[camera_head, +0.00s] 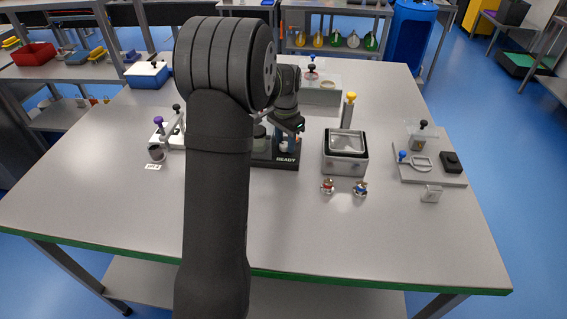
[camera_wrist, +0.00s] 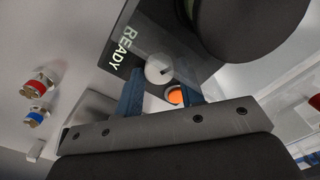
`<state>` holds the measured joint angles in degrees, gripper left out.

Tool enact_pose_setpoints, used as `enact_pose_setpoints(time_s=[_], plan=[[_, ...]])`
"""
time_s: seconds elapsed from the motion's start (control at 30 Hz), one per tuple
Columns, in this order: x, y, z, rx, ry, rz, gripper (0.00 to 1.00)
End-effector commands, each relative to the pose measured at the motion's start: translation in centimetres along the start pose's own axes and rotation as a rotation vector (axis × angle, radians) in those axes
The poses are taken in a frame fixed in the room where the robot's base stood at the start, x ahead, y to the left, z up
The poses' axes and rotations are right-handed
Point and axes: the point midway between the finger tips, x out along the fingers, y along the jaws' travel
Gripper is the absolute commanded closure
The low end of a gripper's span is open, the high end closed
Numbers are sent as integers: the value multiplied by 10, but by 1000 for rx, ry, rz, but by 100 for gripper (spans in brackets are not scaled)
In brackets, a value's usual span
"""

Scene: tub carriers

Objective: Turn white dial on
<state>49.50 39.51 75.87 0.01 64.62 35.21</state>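The white dial (camera_wrist: 155,72) is a round knob with a dark mark, on a black device (camera_wrist: 118,48) labelled READY. The black device also shows in the head view (camera_head: 288,161), mostly behind my arm. My gripper (camera_wrist: 162,82) has two blue fingers spread apart, one on each side of the dial in the wrist view. A gap shows between the fingers and the dial, and I cannot tell how far above it they are. In the head view my gripper (camera_head: 288,138) is over the device and the dial is hard to make out. An orange round part (camera_wrist: 176,96) shows near the right finger.
A clear-lidded black-rimmed box (camera_head: 345,165) stands right of the device, with red and blue metal fittings (camera_head: 328,187) (camera_head: 360,189) in front. A grey board (camera_head: 430,177) lies farther right. A white fixture (camera_head: 170,140) stands left. The front of the table is clear.

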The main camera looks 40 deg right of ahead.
Motion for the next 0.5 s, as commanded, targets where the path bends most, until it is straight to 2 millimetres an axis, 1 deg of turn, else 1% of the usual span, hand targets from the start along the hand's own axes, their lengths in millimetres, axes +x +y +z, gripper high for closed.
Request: enact_pose_setpoints(time_s=[0.23, 0.27, 0.3, 0.5], plan=[[0, 0, 0, 205, 2, -1, 63], [-5, 0, 0, 221, 4, -3, 63], [-16, 0, 0, 216, 6, -4, 63], [-55, 0, 0, 214, 4, -3, 63]])
